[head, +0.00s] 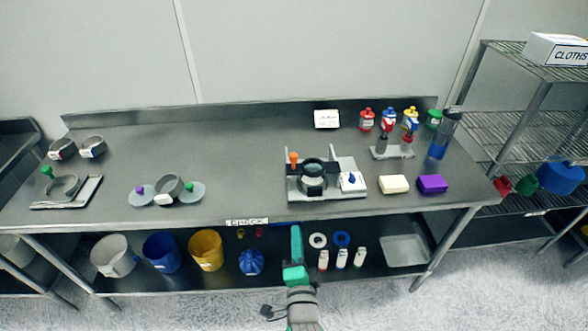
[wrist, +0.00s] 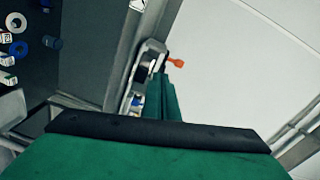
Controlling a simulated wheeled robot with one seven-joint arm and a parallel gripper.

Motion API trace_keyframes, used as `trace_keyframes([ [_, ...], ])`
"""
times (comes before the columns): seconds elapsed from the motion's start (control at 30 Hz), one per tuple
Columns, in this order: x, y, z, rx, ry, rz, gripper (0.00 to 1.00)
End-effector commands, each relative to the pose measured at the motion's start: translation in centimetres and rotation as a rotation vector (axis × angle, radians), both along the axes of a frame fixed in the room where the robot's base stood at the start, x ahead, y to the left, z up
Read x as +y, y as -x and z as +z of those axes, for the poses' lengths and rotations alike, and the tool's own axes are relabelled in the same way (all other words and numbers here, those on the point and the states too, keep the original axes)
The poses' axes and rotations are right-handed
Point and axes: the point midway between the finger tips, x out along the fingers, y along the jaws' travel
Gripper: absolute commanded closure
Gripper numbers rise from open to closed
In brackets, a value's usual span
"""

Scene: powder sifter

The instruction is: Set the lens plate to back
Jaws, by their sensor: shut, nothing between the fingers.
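A grey fixture (head: 325,194) stands on the middle of the steel bench in the head view. It carries a dark ring (head: 313,168), an orange knob (head: 293,158) at its left and a blue knob on a white block (head: 351,180) at its right. I cannot tell which part is the lens plate or how it is set. My green gripper (head: 295,230) is shut and empty, in front of the bench's front edge, apart from the fixture. In the wrist view its fingers (wrist: 160,85) partly hide the fixture (wrist: 146,65); the orange knob (wrist: 176,62) shows just beyond them.
A cream block (head: 393,184) and a purple block (head: 432,184) lie right of the fixture. Pans with discs (head: 168,190) stand to its left. Several coloured bottles (head: 388,120) stand behind on the right. Bench between pans and fixture is clear.

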Motion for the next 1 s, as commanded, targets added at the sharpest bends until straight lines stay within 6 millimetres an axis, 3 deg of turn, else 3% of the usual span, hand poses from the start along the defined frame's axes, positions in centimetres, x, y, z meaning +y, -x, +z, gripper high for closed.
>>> trace_keyframes([
  [0.1, -0.5, -2.9, 2.9, -0.027, -0.109, 0.006, 1.00],
  [0.3, -0.9, -5.4, 5.7, -0.045, -0.226, 0.016, 1.00],
  [0.57, -0.9, -6.9, 6.2, -0.045, -0.255, 0.019, 1.00],
  [1.0, -0.9, -14.4, 6.3, -0.046, -0.252, 0.018, 1.00],
])
